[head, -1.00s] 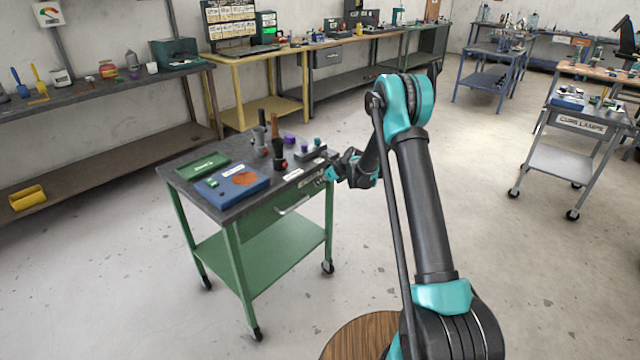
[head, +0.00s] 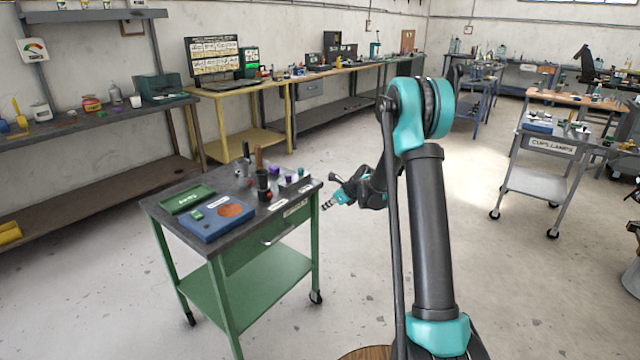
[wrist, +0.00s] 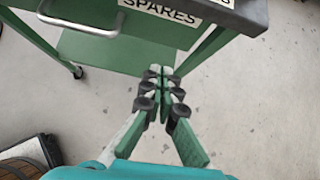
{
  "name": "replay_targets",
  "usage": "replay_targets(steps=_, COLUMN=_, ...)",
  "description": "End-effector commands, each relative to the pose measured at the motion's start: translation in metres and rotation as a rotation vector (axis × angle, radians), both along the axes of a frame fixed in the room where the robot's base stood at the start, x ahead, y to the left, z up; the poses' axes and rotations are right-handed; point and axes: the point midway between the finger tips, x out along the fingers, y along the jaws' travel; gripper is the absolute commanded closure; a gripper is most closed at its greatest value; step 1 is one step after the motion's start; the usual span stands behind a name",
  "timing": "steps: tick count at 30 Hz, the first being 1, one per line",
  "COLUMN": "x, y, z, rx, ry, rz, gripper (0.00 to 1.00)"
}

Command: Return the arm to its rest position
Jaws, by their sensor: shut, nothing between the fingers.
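My arm shows in the head view, bent at a teal elbow, with its forearm reaching down to the left. My gripper (head: 328,205) is just off the right front corner of the green cart (head: 262,285), apart from it. In the wrist view my gripper (wrist: 160,72) has its green-tipped fingers together, with nothing between them. The cart's drawer handle and a "SPARES" label show beyond the fingers in that view.
The cart top holds a green tray (head: 187,198), a blue board (head: 217,219) and several small parts. A grey cart (head: 535,187) stands at the right. Workbenches line the walls. The floor between the carts is clear.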

Motion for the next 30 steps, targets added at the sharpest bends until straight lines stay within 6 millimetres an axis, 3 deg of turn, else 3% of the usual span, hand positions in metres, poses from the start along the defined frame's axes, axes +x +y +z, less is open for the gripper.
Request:
replay_targets(steps=5, x=-0.044, y=-0.018, z=0.026, rx=-0.163, ry=-0.109, rz=0.165, gripper=1.0)
replay_targets(steps=15, x=-0.161, y=-0.064, z=0.065, rx=-0.565, ry=-0.338, rz=0.627, gripper=1.0)
replay_targets(steps=23, x=-0.259, y=-0.099, z=0.073, rx=-0.843, ry=-0.464, rz=1.022, gripper=1.0)
replay_targets(steps=30, x=-0.35, y=-0.131, z=0.063, rx=-1.06, ry=-0.54, rz=1.419, gripper=1.0)
